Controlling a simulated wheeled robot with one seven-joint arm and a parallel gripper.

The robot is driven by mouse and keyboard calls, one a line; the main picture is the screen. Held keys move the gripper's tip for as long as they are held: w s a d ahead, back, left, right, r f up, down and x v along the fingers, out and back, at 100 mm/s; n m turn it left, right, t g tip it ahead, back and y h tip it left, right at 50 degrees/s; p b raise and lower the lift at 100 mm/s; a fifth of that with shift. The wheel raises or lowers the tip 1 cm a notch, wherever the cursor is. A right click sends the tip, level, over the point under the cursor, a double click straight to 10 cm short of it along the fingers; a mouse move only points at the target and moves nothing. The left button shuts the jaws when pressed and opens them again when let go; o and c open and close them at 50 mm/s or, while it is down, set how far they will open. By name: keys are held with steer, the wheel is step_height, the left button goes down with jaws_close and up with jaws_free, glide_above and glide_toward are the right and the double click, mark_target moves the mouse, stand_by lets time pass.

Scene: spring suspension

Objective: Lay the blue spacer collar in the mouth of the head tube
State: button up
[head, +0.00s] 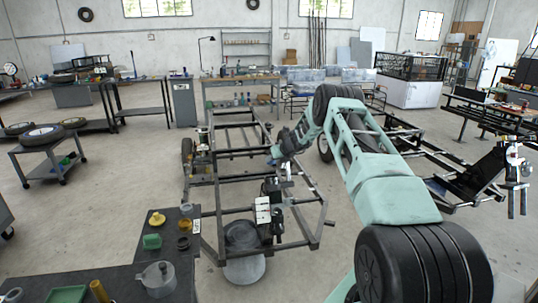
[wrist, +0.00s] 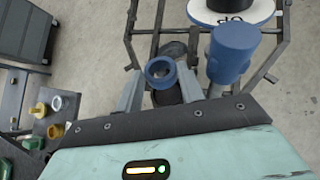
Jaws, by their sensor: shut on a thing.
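My gripper (wrist: 161,82) is shut on the blue spacer collar (wrist: 160,64), a short ring held between its two grey fingers in the wrist view. The collar's open bore faces the camera, and dark parts lie behind it. In the head view my gripper (head: 279,158) hangs over the middle of the dark tubular frame (head: 233,181), and the collar is too small there to make out surely. I cannot pick out the mouth of the head tube with certainty; the collar and fingers cover part of the area below them.
A blue cylinder (wrist: 230,54) stands close right of the collar, with a white disc (wrist: 242,17) beyond it. A dark bench (head: 123,283) at the lower left holds a yellow part (head: 157,219), a green block (head: 152,241) and a clear pot (head: 158,279).

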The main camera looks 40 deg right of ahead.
steer(key=shift+w+d+f, duration=0.1)
steer(key=shift+w, duration=0.35)
steer(key=f+b, duration=0.2)
steer(key=s+a+f+b, duration=0.1)
steer(key=f+b, duration=0.1)
steer(key=b, duration=0.1)
steer(key=s+f+b, duration=0.1)
steer(key=f+b, duration=0.1)
steer(key=b, duration=0.1)
steer(key=shift+a, duration=0.15)
steer(key=shift+s, duration=0.1)
steer(key=o, duration=1.1)
steer(key=b+v, duration=0.3)
steer(key=v, duration=1.4)
steer(key=shift+s+r, duration=0.15)
steer(key=shift+r, duration=0.05)
